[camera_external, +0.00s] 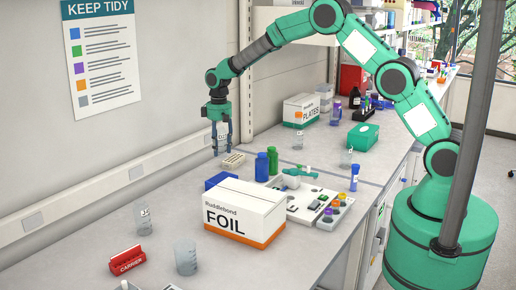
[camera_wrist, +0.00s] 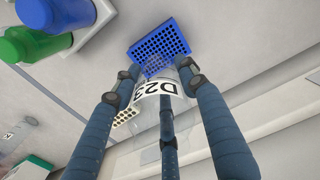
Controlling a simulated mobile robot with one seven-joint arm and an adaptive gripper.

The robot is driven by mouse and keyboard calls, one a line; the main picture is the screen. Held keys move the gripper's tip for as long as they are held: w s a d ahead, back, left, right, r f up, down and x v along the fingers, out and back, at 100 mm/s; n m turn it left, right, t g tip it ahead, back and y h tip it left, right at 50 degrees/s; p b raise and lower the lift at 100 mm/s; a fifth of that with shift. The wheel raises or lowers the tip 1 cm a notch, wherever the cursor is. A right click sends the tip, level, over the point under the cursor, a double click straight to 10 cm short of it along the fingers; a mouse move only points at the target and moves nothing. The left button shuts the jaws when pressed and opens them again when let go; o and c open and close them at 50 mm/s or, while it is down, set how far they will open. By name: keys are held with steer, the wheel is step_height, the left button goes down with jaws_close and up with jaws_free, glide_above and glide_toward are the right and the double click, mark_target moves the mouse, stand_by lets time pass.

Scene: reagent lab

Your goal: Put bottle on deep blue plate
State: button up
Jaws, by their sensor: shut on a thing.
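My gripper (camera_external: 221,140) is shut on a clear bottle (camera_wrist: 160,90) with a white label, which appears to read "D23". In the external view the held bottle (camera_external: 221,147) hangs above the bench near the back wall. The deep blue plate (camera_wrist: 160,48), a well plate with a grid of dark holes, lies beyond the bottle in the wrist view. In the external view it (camera_external: 216,180) lies behind the foil box, which hides part of it. The bottle appears apart from the plate.
The white foil box (camera_external: 235,212) stands in front of the deep blue plate. A pale plate (camera_external: 233,159) lies behind it. Blue (camera_external: 262,167) and green (camera_external: 272,160) bottles stand to its right. Another clear labelled bottle (camera_external: 143,220), a beaker (camera_external: 186,258) and a red carrier (camera_external: 127,260) stand at front left.

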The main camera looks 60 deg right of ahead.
stand_by(0.4)
glide_above(222, 178)
steer(key=shift+a+f, duration=0.15)
steer(key=shift+f, duration=2.9)
steer(key=shift+f, duration=0.1)
steer(key=shift+f, duration=1.8)
steer(key=shift+f, duration=0.15)
steer(key=o, duration=1.2)
steer(key=shift+c, duration=0.2)
